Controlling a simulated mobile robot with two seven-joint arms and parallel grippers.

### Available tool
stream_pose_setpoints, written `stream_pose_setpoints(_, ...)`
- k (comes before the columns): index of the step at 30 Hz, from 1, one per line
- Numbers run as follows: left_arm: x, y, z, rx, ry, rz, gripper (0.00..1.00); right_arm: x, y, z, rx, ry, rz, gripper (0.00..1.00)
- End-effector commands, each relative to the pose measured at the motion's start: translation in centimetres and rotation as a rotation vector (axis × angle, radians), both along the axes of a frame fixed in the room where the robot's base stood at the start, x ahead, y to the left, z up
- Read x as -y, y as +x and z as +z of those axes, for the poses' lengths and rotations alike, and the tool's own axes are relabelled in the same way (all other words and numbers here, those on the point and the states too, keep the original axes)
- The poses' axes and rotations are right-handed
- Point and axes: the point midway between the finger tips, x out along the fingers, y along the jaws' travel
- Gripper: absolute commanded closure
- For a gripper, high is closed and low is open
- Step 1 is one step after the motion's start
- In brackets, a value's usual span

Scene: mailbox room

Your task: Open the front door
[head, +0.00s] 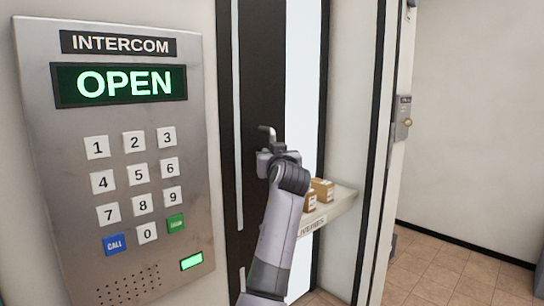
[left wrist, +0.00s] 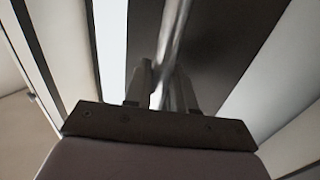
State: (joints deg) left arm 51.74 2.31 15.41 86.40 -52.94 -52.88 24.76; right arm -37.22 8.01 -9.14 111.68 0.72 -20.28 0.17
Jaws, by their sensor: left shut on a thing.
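The front door (head: 262,60) is a dark panel with bright vertical strips, in the middle of the head view. A metal handle (head: 267,130) stands out from it; in the left wrist view it is a grey bar (left wrist: 177,35) running up between the fingers. My left gripper (head: 270,150) is shut on this handle; its two fingers (left wrist: 160,88) sit on either side of the bar. I cannot tell whether the door is fully closed. The intercom (head: 120,160) at left shows green "OPEN" on its display (head: 125,84). My right gripper is in neither view.
A pale shelf (head: 338,204) with small cardboard boxes (head: 322,189) is right of the door, partly behind my arm. The intercom's wall bounds the left side.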

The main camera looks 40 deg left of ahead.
Motion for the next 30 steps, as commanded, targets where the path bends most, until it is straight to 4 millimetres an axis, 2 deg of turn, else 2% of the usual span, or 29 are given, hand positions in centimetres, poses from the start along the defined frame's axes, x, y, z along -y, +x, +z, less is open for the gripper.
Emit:
stream_pose_setpoints(17, 0.03, 0.03, 0.01, 0.0, -0.003, -0.001, 1.0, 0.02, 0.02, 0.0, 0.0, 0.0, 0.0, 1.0)
stream_pose_setpoints(18, 0.03, 0.03, 0.01, 0.0, -0.003, -0.001, 0.67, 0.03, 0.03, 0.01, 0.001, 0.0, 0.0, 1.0)
stream_pose_setpoints(19, 0.03, 0.03, 0.01, 0.001, -0.002, -0.001, 0.59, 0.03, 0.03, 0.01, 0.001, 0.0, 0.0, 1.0)
stream_pose_setpoints(30, 0.37, -0.19, -0.01, 0.002, 0.0, -0.002, 0.59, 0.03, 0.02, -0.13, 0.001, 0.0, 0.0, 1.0)
